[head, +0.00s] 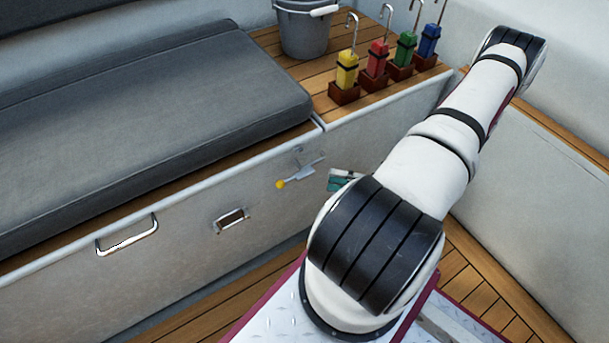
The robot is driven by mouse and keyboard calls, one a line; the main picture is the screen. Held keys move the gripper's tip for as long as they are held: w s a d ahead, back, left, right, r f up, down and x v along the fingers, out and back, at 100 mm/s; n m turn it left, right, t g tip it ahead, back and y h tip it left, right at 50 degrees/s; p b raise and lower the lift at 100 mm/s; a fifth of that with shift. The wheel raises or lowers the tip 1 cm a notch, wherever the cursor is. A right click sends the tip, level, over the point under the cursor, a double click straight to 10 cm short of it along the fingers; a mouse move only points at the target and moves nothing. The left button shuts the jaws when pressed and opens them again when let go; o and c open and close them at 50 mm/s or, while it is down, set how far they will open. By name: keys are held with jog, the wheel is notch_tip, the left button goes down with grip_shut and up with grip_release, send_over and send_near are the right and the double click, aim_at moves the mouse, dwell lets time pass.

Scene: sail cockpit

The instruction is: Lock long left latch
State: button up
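A latch with a thin grey lever and a yellow knob (280,184) is on the white front panel of the bench, below the gap beside the cushion. Its lever (296,177) runs nearly level, sloping slightly down to the knob at left; a small bracket sits at its right end. I cannot tell whether it is locked. A small part of my gripper (341,180), grey and teal, shows just right of the latch, apart from the knob. The rest of it is hidden behind my arm, so its fingers and opening cannot be read.
A metal pull handle (128,237) and a small recessed catch (231,220) are on the same panel, left of the latch. A grey cushion (150,105), a bucket (303,30) and several coloured hooked blocks stand on top. Wooden floor (190,310) shows below.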

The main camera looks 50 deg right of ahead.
aim_at(305, 172)
jog(key=b+x, duration=0.2)
jog(key=x, duration=0.7)
grip_shut()
